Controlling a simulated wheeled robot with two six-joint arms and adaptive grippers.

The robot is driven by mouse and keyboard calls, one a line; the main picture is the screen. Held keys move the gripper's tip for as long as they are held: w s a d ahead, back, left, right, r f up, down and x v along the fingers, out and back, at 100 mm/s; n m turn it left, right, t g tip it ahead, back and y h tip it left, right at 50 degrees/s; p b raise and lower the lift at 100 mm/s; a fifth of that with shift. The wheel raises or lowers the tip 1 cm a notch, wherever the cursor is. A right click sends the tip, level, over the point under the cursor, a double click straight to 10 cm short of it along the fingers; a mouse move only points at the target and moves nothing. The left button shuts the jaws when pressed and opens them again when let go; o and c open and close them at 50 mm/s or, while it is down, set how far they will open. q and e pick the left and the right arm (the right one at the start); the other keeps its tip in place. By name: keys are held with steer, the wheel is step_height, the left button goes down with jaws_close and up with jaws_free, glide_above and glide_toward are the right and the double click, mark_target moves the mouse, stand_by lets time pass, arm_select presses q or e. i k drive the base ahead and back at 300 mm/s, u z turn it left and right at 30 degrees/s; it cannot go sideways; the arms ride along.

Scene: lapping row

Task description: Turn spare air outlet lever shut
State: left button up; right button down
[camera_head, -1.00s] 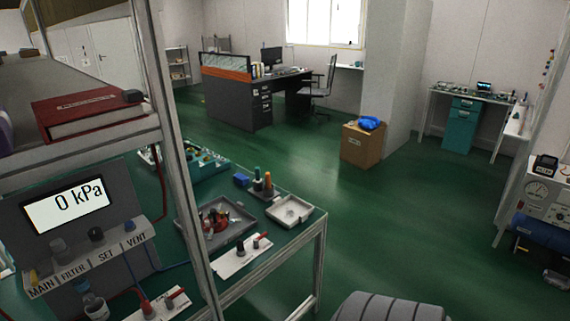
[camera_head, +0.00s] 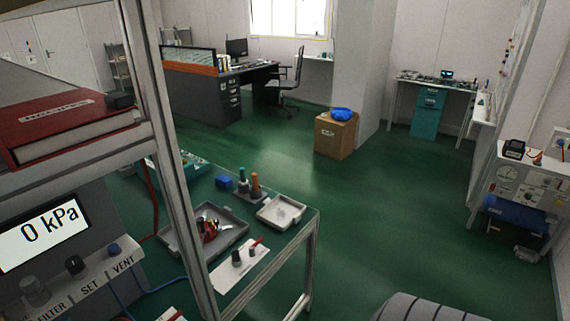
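A white plate (camera_head: 240,264) lies on the near bench and carries a dark knob and a small red lever (camera_head: 256,244). A second red-levered fitting (camera_head: 172,315) is cut off by the bottom edge. No readable label shows which is the spare air outlet, and the lever positions are too small to tell. The grey panel (camera_head: 90,225) at left has a display (camera_head: 42,234) reading 0 kPa. Below it are knobs on a strip marked FILTER, SET and VENT. Neither of my grippers is in view.
A metal post (camera_head: 172,150) stands before the bench. Grey trays (camera_head: 222,240), (camera_head: 281,212) and a tool holder (camera_head: 250,192) share the bench. A ridged dark rounded shape (camera_head: 420,309) is at the bottom. Green floor is open right of the bench.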

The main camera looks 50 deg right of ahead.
mark_target(252, 251)
steer(key=z, duration=1.4)
steer(key=k, duration=0.15)
